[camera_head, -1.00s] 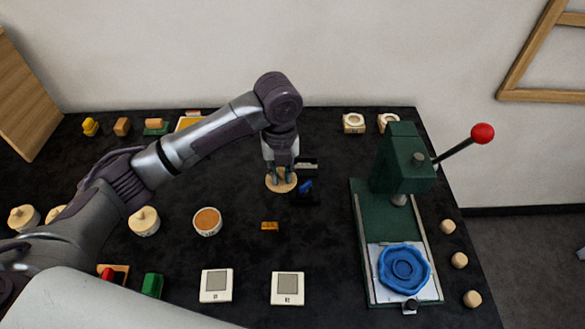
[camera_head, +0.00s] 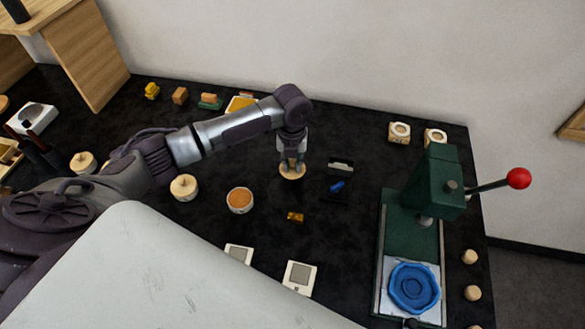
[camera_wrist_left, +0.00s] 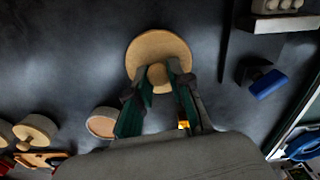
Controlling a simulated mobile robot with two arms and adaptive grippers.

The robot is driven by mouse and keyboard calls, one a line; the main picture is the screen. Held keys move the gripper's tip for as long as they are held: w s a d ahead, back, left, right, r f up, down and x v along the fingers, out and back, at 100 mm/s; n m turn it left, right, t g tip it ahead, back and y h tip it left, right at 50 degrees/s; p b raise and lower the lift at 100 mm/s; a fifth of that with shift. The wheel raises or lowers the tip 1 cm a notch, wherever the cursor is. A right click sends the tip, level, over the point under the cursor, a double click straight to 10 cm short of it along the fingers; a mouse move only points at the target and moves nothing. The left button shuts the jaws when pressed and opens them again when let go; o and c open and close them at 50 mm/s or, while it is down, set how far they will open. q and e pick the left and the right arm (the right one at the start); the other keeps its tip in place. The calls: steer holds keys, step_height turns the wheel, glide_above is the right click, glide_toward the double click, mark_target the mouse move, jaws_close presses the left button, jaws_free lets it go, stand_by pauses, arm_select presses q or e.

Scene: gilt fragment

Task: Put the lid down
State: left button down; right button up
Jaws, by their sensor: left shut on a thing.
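The lid (camera_head: 292,173) is a round, pale wooden disc with a small knob. In the left wrist view the lid (camera_wrist_left: 150,50) sits at the fingertips, with its knob between them. My left gripper (camera_head: 291,163) is shut on the lid, over the middle of the black table. The fingers also show in the left wrist view (camera_wrist_left: 158,77). I cannot tell whether the lid touches the table. An open round pot (camera_head: 240,200) with orange-brown contents stands to the left of the lid and nearer to me. My right gripper is not in view.
Lidded pots (camera_head: 184,187) stand farther left. A black holder with a blue piece (camera_head: 337,186) is just right of the lid. A small amber block (camera_head: 295,217) lies in front. A green press (camera_head: 432,190) with a red-knobbed lever stands at right. Bare tabletop surrounds the lid.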

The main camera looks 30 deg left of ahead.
mark_target(292, 167)
arm_select(q)
step_height(292, 167, down, 2)
steer(key=shift+s+f+p, duration=0.1)
steer(key=shift+f+p, duration=0.15)
steer(key=shift+p, duration=0.2)
steer(key=shift+f, duration=0.6)
steer(key=c, duration=1.1)
jaws_free()
steer(key=shift+o, duration=0.2)
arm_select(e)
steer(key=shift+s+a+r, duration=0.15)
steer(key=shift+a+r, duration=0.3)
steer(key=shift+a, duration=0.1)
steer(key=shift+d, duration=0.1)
